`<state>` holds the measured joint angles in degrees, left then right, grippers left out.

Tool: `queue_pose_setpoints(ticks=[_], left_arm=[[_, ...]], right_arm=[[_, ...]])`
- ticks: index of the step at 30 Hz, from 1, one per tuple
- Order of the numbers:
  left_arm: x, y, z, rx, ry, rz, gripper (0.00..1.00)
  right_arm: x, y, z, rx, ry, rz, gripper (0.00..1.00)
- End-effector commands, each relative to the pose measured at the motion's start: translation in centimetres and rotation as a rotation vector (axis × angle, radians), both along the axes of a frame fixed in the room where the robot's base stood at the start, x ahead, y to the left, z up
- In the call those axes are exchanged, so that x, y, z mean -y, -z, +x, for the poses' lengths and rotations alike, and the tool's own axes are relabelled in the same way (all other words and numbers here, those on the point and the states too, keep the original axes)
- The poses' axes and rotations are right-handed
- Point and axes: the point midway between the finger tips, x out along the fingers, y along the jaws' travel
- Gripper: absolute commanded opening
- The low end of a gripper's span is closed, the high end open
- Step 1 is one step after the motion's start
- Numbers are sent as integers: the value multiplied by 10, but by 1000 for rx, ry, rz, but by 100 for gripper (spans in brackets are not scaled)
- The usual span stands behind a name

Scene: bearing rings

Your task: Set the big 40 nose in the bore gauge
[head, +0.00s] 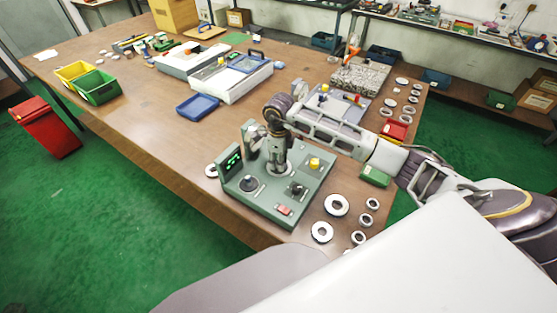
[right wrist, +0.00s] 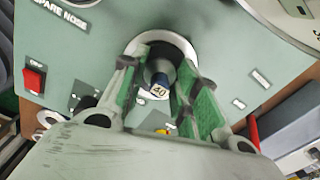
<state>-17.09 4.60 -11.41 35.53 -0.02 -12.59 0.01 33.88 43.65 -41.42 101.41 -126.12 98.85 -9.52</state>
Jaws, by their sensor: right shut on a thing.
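The bore gauge (head: 262,201) is a grey-green box with a lit green display (head: 233,160), near the table's front edge. My right gripper (head: 272,152) is over its top, pointing down. In the right wrist view my right gripper (right wrist: 158,72) has its green-padded fingers either side of a dark nose marked 40 (right wrist: 159,90), and is shut on it. The nose is in front of a pale round seat (right wrist: 172,42) on the gauge's panel. The fingers hide its lower end, so I cannot tell if it touches the seat. My left gripper is out of view.
A blue tray (head: 197,105) is behind. The table's left middle is clear.

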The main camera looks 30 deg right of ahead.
Motion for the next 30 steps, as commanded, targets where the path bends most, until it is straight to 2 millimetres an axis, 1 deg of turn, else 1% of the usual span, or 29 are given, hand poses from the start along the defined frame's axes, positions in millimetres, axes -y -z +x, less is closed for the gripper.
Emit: queue_pose_setpoints(ticks=[9, 10, 15, 25, 30], left_arm=[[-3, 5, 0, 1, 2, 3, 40], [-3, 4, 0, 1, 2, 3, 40], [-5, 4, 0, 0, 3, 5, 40], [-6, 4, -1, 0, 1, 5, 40], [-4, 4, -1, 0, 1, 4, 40]], right_arm=[[0, 5, 0, 1, 0, 0, 0], [0, 5, 0, 1, 0, 0, 35], [0, 5, 0, 1, 0, 0, 56], [0, 6, 0, -1, 0, 0, 56], [0, -1, 0, 0, 0, 0, 56]])
